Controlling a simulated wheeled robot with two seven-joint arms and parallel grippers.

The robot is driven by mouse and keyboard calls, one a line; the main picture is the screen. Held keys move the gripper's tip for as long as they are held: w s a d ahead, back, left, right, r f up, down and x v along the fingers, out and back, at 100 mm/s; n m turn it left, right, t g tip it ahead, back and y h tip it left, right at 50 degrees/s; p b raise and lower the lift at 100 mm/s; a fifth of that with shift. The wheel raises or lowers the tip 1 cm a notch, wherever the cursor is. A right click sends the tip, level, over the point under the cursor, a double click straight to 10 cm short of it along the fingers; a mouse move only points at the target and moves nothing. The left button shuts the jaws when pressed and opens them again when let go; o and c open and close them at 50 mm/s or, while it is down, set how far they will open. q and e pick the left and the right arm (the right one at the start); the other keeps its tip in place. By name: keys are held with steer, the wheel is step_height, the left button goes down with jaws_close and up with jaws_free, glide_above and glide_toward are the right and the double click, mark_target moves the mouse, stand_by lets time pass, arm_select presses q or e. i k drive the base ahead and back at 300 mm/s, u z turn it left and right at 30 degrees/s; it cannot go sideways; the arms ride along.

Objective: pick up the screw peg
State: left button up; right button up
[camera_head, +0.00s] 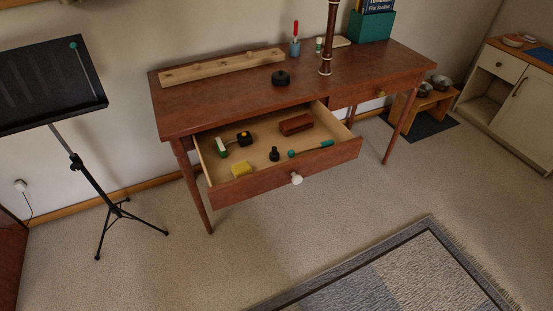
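A desk (225,96) of reddish wood has its left drawer (235,196) pulled open. I cannot tell for certain which thing is the screw peg. A small dark upright piece (274,154) stands in the drawer near its front and may be it. A pale wooden rail (225,65) with small knobs along it lies on the desk top at the back left. Neither of my grippers shows in the head view.
The drawer also holds a yellow sponge (242,169), a brown block (296,125), a green-and-white item (221,147), a dark item (244,138) and a teal-ended stick (312,148). A music stand (82,167) is at left. Carpet in front is clear up to a rug (400,275).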

mark_target(274, 154)
steer(key=z, duration=1.2)
steer(key=i, duration=1.3)
steer(key=u, duration=2.7)
